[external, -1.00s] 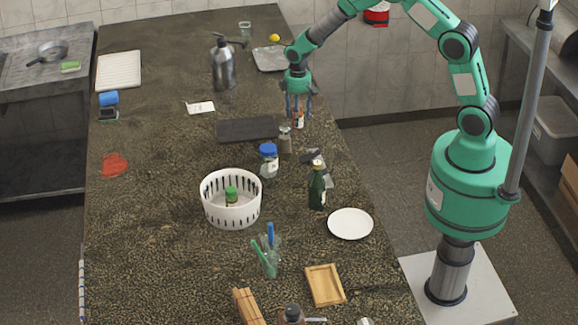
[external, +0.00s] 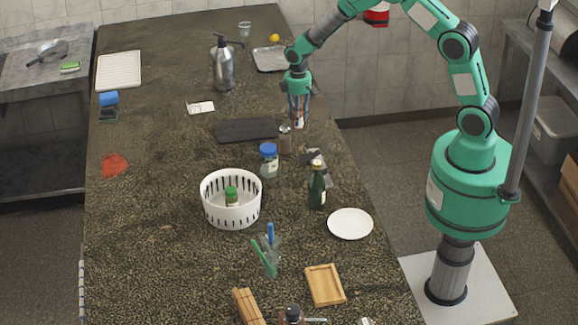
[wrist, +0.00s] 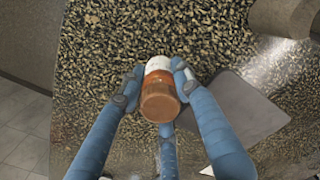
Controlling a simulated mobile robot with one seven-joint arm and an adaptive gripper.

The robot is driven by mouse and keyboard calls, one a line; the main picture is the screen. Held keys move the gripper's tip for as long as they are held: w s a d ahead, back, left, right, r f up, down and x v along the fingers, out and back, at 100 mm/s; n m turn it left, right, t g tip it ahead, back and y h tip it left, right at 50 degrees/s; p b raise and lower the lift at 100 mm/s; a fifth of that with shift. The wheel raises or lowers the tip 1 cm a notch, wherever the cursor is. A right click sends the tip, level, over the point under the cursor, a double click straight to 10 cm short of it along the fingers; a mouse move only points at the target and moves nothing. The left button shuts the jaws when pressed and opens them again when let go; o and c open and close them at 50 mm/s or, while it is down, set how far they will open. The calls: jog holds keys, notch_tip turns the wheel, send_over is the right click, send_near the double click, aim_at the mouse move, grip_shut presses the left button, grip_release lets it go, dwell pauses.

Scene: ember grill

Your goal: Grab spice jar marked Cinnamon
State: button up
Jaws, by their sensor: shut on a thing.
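My gripper (external: 299,118) points down at the right edge of the counter, near its far half. In the wrist view its blue fingers (wrist: 154,88) are closed around a small jar (wrist: 161,92) with a brown-orange body and a white part at its far end. The jar also shows between the fingers in the external view (external: 299,122). No label text can be read, so I cannot tell whether it is marked Cinnamon. I cannot tell whether it still touches the counter.
A grey-capped jar (external: 285,141) stands just in front of the gripper, with a dark board (external: 246,129) to the left. A blue-lidded jar (external: 269,160), a green bottle (external: 317,187) and a white basket (external: 231,213) stand nearer. A metal dispenser (external: 223,65) stands farther back.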

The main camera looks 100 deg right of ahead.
jog(key=shift+r, duration=0.15)
jog(key=shift+r, duration=0.45)
jog(key=shift+s+a+r, duration=0.1)
jog(key=shift+r, duration=0.55)
jog(key=shift+s+a+r, duration=0.1)
jog(key=shift+r, duration=0.5)
jog(key=s+a+r, duration=0.1)
jog(key=s+a, duration=0.9)
jog(key=s, duration=0.2)
jog(key=shift+r+p, duration=0.2)
jog(key=shift+p, duration=0.1)
jog(key=shift+w+d, duration=0.1)
